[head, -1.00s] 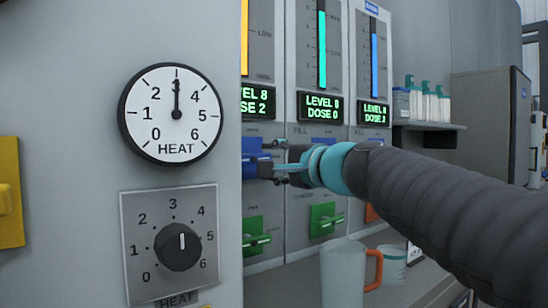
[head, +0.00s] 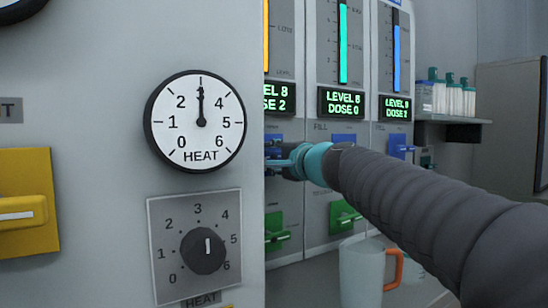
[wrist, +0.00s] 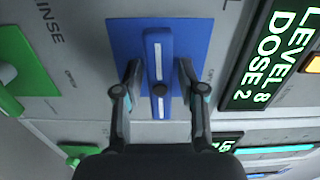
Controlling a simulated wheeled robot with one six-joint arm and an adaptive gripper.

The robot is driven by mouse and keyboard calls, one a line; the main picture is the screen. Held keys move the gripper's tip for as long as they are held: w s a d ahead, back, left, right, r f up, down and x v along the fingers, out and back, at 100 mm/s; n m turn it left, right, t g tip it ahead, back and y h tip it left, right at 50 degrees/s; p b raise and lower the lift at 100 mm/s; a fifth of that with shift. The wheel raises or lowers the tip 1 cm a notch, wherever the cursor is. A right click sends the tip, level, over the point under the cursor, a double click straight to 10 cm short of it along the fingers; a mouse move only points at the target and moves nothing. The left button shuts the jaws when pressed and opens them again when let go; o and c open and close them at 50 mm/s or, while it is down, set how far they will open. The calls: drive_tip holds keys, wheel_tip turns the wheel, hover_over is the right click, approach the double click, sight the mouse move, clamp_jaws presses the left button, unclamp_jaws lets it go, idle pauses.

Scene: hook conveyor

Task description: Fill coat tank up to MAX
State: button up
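The wrist view shows a blue plate (wrist: 192,45) with a blue bar handle (wrist: 157,45) that stands along the picture's height. My gripper (wrist: 158,78) is open, with one finger on each side of the handle and a gap to each. Beside the plate, a display (wrist: 268,62) reads LEVEL 8, DOSE 2. In the head view my gripper (head: 277,162) is at the leftmost visible panel, partly hidden by the grey housing. That panel has a yellow level bar (head: 266,38). The middle panel has a teal bar (head: 343,42), the right one a blue bar (head: 397,58). No tank name is legible.
A HEAT gauge (head: 196,122) and HEAT knob (head: 205,251) are on the grey housing at left, beside a yellow handle (head: 22,210). Green handles (head: 344,217) sit low on the panels. A mug (head: 360,270) stands below my arm.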

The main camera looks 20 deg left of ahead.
clamp_jaws()
drive_tip(key=shift+d, duration=0.15)
drive_tip(key=shift+b, duration=0.4)
drive_tip(key=n+b, duration=0.2)
drive_tip(key=shift+f+n+b, duration=0.15)
drive_tip(key=shift+n+b, duration=0.15)
drive_tip(key=shift+n, duration=0.1)
drive_tip(key=shift+n+b, duration=1.15)
drive_tip(key=shift+n, duration=0.25)
drive_tip(key=shift+r, duration=0.2)
